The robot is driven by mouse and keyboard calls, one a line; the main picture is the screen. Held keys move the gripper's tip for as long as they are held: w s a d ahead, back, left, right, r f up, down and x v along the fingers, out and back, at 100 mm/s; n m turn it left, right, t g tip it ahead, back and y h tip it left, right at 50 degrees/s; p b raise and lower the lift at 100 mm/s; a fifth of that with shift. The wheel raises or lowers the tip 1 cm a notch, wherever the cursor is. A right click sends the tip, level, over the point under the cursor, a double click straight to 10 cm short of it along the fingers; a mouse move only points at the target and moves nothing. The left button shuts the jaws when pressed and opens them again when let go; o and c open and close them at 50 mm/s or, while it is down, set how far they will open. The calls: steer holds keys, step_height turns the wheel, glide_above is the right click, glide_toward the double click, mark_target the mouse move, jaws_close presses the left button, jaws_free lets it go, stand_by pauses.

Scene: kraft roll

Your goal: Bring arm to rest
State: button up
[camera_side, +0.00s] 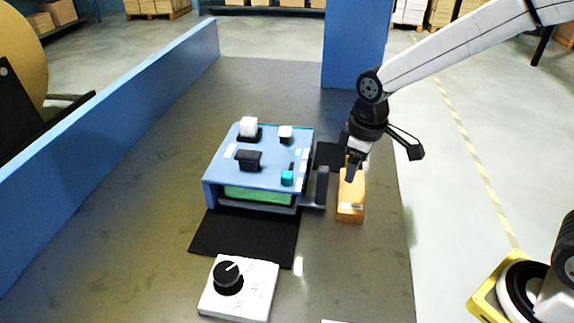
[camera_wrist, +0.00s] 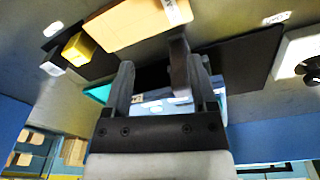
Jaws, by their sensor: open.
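My gripper (camera_side: 352,170) hangs off the right side of the blue device, over the far end of a tan wooden block (camera_side: 350,203). Whether it touches the block I cannot tell from the side view. In the wrist view my gripper (camera_wrist: 163,82) has its two fingers spread apart with nothing clearly held between them. A dark upright bar (camera_wrist: 180,66) shows just beyond the fingertips. The wooden block also shows at the top of the wrist view (camera_wrist: 135,24). My arm reaches in from the upper right.
The blue device (camera_side: 265,160) with white, black and teal knobs stands beside a dark upright piece (camera_side: 321,186). A black mat (camera_side: 240,236) and a white box with a black dial (camera_side: 254,292) lie in front. A blue wall (camera_side: 110,105) borders the left; a blue post (camera_side: 355,45) stands behind.

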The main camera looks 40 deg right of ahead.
steer(key=s+d+f+m, duration=0.1)
steer(key=s+m, duration=0.1)
steer(key=s, duration=0.1)
steer(key=s+d+f+m+t, duration=0.1)
steer(key=s+d+f, duration=0.1)
steer(key=s, duration=0.1)
steer(key=s+d+f+m, duration=0.1)
steer(key=s+d+m, duration=0.1)
steer(key=s, duration=0.1)
steer(key=shift+s+d+f+m+t, duration=0.15)
steer(key=shift+d+f+m+t, duration=0.05)
steer(key=shift+d+m+t, duration=0.1)
